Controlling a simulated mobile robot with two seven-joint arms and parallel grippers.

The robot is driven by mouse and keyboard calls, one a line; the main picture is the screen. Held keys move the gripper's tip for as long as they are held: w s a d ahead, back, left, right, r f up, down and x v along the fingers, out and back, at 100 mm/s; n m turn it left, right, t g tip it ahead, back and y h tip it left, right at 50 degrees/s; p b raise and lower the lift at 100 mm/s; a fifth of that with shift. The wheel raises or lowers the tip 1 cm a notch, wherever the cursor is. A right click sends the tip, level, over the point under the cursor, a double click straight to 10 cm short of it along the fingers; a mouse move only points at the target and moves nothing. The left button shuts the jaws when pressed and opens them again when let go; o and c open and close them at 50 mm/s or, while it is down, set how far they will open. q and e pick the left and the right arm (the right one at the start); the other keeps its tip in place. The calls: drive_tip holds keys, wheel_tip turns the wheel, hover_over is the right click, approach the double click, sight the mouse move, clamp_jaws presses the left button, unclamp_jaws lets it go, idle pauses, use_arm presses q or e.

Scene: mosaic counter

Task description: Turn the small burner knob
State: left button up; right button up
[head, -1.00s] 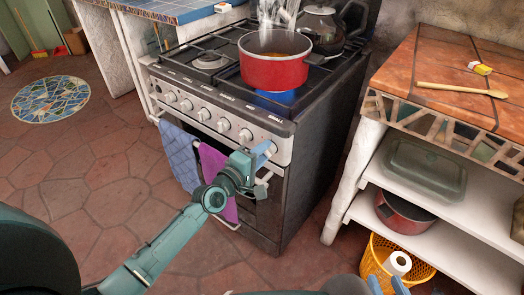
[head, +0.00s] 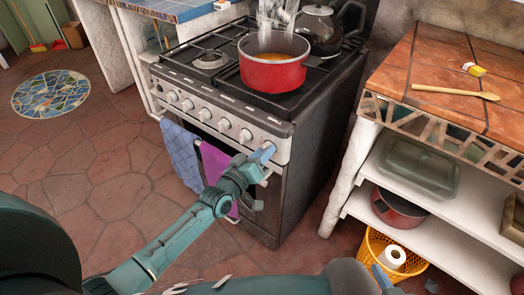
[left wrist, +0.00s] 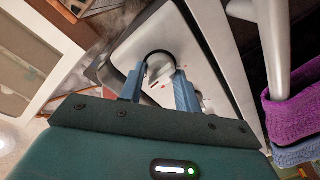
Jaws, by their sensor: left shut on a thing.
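The stove's front panel (head: 215,116) carries a row of pale knobs. My left gripper (head: 262,153) is at the right end of this row, by the knob at that end. In the left wrist view my left gripper (left wrist: 162,80) has its two blue fingers on either side of the small burner knob (left wrist: 158,66), shut on it. In the head view the fingers mostly hide that knob. My right gripper (head: 382,277) shows only in part at the bottom edge, and its jaws cannot be made out.
A red pot (head: 273,75) stands on the stove's front right burner, with a dark kettle (head: 318,28) behind. Blue and purple towels (head: 217,165) hang on the oven handle. A tiled counter (head: 440,60) with a wooden spoon (head: 455,91) is at right, above a yellow basket (head: 375,250).

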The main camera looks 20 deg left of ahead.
use_arm(q)
drive_tip(key=shift+m, duration=0.6)
drive_tip(key=o, duration=1)
drive_tip(key=p+v, duration=0.1)
drive_tip(key=v, duration=1.2)
drive_tip(key=shift+s+f+p, duration=0.1)
drive_tip(key=shift+f+p, duration=0.05)
drive_tip(key=shift+p, duration=0.15)
